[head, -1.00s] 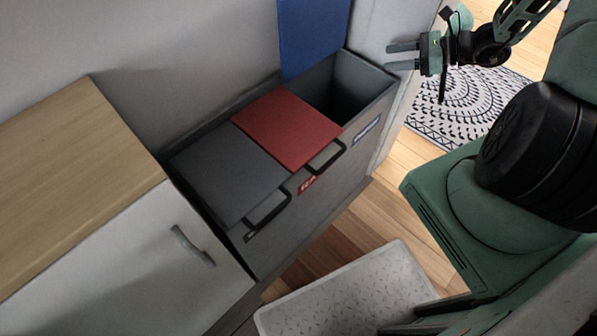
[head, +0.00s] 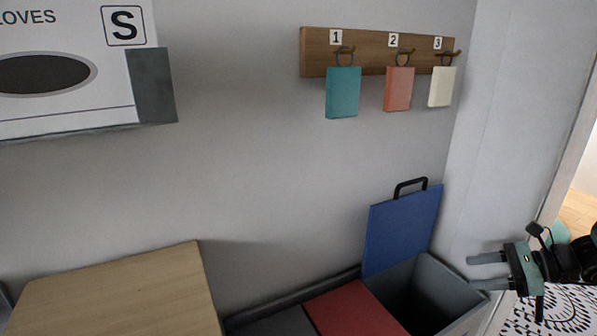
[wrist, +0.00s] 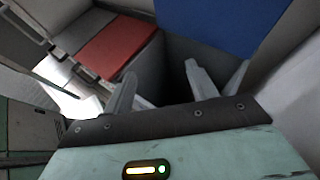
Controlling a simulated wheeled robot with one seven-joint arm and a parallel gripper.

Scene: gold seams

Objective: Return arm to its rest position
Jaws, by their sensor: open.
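My gripper (head: 488,271) is at the right of the head view, its two fingers apart with nothing between them. It is beside the right end of the bin unit, near the open compartment (head: 425,290). In the wrist view my gripper (wrist: 163,90) shows both fingers spread, with the dark open compartment (wrist: 172,62) beyond them. The blue lid (head: 400,230) stands raised against the wall, with a black handle on top. Most of my arm is outside the head view.
A red lid (head: 352,308) lies closed beside the open compartment. A wooden-topped cabinet (head: 120,290) stands at left. Above, a hook rail (head: 375,52) holds teal, red and white cards, and a glove box (head: 75,65) hangs at upper left. A white wall edge (head: 510,130) is close behind my gripper.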

